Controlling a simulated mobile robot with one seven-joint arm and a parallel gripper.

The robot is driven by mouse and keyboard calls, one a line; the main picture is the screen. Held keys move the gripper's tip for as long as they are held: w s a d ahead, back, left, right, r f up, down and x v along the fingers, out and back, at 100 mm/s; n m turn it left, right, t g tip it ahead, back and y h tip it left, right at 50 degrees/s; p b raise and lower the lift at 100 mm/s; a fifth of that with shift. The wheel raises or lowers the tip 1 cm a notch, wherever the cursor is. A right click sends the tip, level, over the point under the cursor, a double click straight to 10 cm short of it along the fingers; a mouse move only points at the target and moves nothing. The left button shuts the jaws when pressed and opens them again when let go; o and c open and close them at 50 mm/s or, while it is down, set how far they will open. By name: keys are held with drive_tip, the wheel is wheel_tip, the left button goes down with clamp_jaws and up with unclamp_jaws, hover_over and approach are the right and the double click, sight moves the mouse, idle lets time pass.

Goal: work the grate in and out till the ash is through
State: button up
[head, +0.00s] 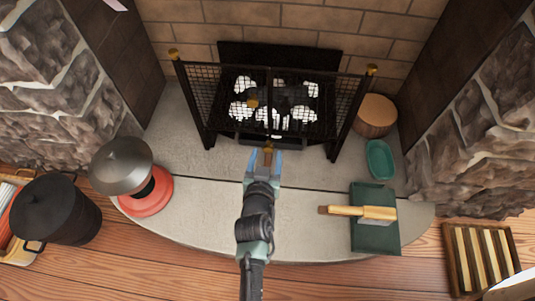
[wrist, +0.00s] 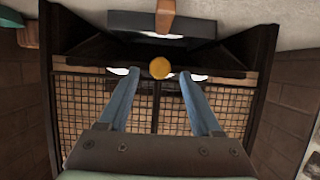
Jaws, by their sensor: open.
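A black grate (head: 290,118) with white lumps (head: 241,112) on it stands in the fireplace behind a mesh screen (head: 199,91). A dark drawer-like front (head: 250,138) sits low at its front; a brown handle (head: 268,148) sticks out toward me. In the wrist view the handle (wrist: 165,15) and dark front (wrist: 125,22) lie at the top edge. My gripper (head: 266,156) is open and empty, with its fingertips close to the handle in the head view. In the wrist view a round brass knob (wrist: 160,68) shows between my fingertips (wrist: 158,75); its depth from them is unclear. Ash below is hidden.
A black pot (head: 55,210) is at left.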

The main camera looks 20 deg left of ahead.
drive_tip(key=shift+b+x, duration=0.4)
drive_tip(key=shift+x, duration=0.9)
clamp_jaws()
idle(0.5)
